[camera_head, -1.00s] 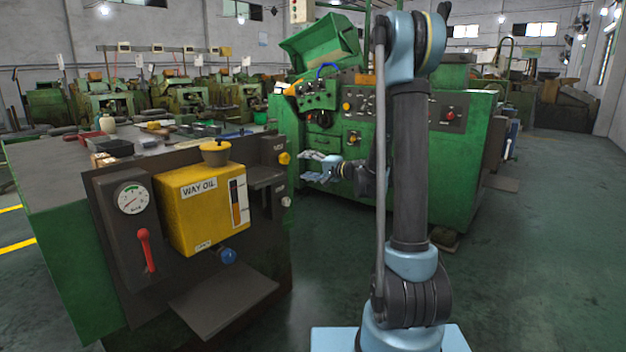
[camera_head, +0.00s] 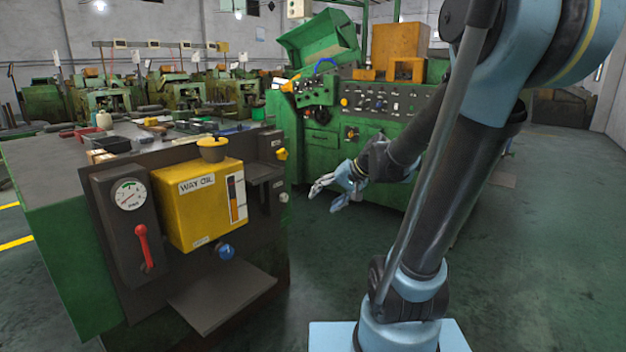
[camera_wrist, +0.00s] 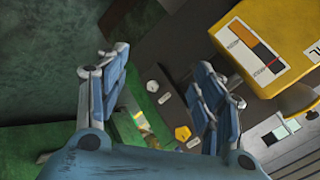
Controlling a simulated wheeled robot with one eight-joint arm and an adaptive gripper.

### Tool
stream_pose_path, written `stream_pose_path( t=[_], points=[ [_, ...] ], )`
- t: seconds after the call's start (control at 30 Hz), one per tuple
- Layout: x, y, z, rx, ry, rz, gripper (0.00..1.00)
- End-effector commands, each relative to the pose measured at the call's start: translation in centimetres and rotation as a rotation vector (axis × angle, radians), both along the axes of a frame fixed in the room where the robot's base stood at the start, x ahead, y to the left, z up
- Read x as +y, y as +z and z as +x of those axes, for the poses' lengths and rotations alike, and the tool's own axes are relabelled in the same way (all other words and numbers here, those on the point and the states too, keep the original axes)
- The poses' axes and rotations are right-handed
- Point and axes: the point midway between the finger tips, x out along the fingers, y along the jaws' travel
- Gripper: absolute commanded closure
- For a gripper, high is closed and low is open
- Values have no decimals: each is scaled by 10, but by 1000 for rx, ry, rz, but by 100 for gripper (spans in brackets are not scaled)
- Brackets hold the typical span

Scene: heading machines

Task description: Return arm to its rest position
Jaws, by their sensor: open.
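My gripper (camera_head: 330,192) is open and empty in the head view, with its light blue fingers pointing left. It hangs in the air right of the machine with the yellow way oil box (camera_head: 200,205). A green machine (camera_head: 330,140) stands behind it. My arm stands at the right of the head view, its upper part leaning right and close to the camera. In the wrist view the two blue fingers of my gripper (camera_wrist: 155,95) are spread apart with nothing between them. The yellow box (camera_wrist: 270,45) shows there at the upper right.
The near machine carries a gauge (camera_head: 129,194), a red lever (camera_head: 145,247), a blue knob (camera_head: 225,251) and a dark ledge (camera_head: 222,300). Loose items lie on its top. The green floor (camera_head: 550,240) at the right is open. Several green machines stand at the back left.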

Motion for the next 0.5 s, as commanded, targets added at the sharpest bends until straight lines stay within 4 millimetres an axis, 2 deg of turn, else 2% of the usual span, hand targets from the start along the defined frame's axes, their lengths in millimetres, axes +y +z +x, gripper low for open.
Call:
stream_pose_path(
  t=[0.1,0.5],
  points=[
    [-17,-12,-31,24,12,-92,39],
    [-84,-55,-128,120,37,-406,39]
  ],
)
